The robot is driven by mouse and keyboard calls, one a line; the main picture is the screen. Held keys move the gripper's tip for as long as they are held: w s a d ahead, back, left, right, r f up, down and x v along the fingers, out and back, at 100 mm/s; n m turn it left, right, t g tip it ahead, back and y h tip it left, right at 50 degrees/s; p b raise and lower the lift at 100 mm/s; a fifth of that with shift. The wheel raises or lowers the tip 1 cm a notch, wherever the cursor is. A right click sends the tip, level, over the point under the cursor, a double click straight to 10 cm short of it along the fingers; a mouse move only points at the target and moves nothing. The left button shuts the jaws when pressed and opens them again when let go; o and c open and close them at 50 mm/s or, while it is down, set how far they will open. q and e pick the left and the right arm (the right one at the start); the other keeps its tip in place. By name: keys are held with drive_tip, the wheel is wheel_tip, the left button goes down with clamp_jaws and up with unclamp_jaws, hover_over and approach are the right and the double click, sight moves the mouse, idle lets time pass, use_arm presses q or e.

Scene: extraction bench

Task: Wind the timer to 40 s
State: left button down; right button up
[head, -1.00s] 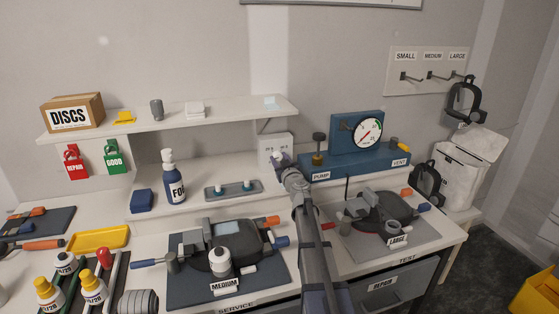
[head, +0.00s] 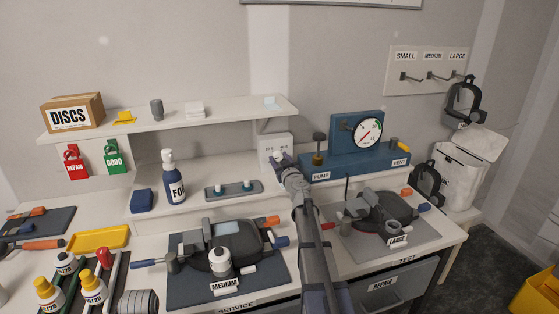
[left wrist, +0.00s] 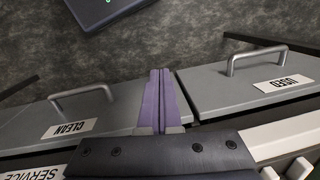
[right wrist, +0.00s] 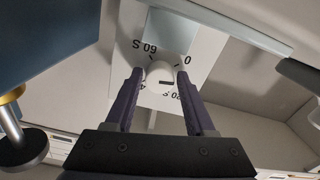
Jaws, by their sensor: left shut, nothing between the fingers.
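The timer (head: 276,146) is a pale box below the right end of the wall shelf. In the right wrist view its white dial (right wrist: 203,48) appears turned over, with 60 S at upper left and 0 at right. The light round timer knob (right wrist: 161,71) has a dark mark on its lower edge. My right gripper (right wrist: 161,75) has one finger on each side of the knob, seemingly touching it; it also covers the timer's front in the head view (head: 279,158). My left gripper (left wrist: 160,75) is shut and empty, above grey drawers.
A blue pump and vent stand (head: 352,163) with a gauge (head: 367,132) is close right of the timer. A foam bottle (head: 173,180) and a small tray (head: 233,191) are to the left. The shelf (head: 220,112) runs above.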

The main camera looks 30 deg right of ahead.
drive_tip(key=shift+o, duration=1.3)
drive_tip(key=v, duration=0.8)
drive_tip(key=shift+w+d, duration=0.1)
